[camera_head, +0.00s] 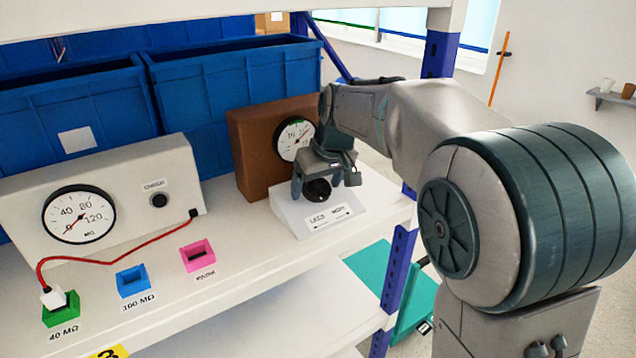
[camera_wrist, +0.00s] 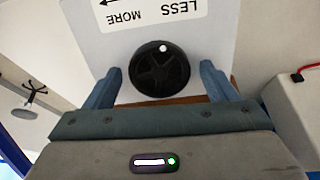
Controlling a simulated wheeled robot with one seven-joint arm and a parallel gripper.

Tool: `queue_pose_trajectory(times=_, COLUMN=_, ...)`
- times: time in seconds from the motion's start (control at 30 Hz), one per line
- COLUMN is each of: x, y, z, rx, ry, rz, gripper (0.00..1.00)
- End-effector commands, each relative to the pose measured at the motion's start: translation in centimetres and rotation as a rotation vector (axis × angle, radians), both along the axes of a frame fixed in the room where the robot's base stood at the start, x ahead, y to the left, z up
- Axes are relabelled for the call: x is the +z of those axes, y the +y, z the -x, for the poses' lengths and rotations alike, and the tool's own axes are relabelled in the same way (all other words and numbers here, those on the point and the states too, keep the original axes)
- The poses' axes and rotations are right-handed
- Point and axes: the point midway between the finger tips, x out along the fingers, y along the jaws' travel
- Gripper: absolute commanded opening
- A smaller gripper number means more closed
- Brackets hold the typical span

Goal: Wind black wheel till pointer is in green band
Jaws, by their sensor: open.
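The black wheel (camera_head: 317,190) sits on the sloped face of a white block (camera_head: 290,212) marked with LESS and MORE and an arrow. In the wrist view the wheel (camera_wrist: 161,68) shows a white dot near its rim. My gripper (camera_head: 326,181) is open, with its two fingers on either side of the wheel; a gap shows between each finger and the wheel in the wrist view (camera_wrist: 160,80). The round dial (camera_head: 295,139) on a brown box (camera_head: 250,150) stands behind the wheel. My wrist partly hides the dial; its pointer and green band are too small to read surely.
A white panel with another dial (camera_head: 79,214) and a button (camera_head: 159,200) stands at left. A red cable (camera_head: 110,262) runs to a green socket (camera_head: 61,308). Blue (camera_head: 134,281) and pink (camera_head: 198,256) sockets sit nearby. Blue bins (camera_head: 235,95) stand behind.

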Motion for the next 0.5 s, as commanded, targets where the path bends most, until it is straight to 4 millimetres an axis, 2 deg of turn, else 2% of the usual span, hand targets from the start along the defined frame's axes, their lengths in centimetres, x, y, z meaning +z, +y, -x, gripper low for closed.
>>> queue_pose_trajectory(times=0.1, x=0.01, y=0.0, z=0.0, rx=0.0, ry=0.0, rz=0.0, gripper=0.76)
queue_pose_trajectory(times=0.2, x=0.02, y=0.0, z=0.01, rx=0.0, ry=0.0, rz=0.0, gripper=0.48)
queue_pose_trajectory(times=0.27, x=0.01, y=-0.01, z=0.01, rx=0.0, ry=0.0, rz=0.0, gripper=0.34)
queue_pose_trajectory(times=0.5, x=0.05, y=-0.01, z=0.02, rx=-0.01, ry=0.002, rz=-0.003, gripper=0.34)
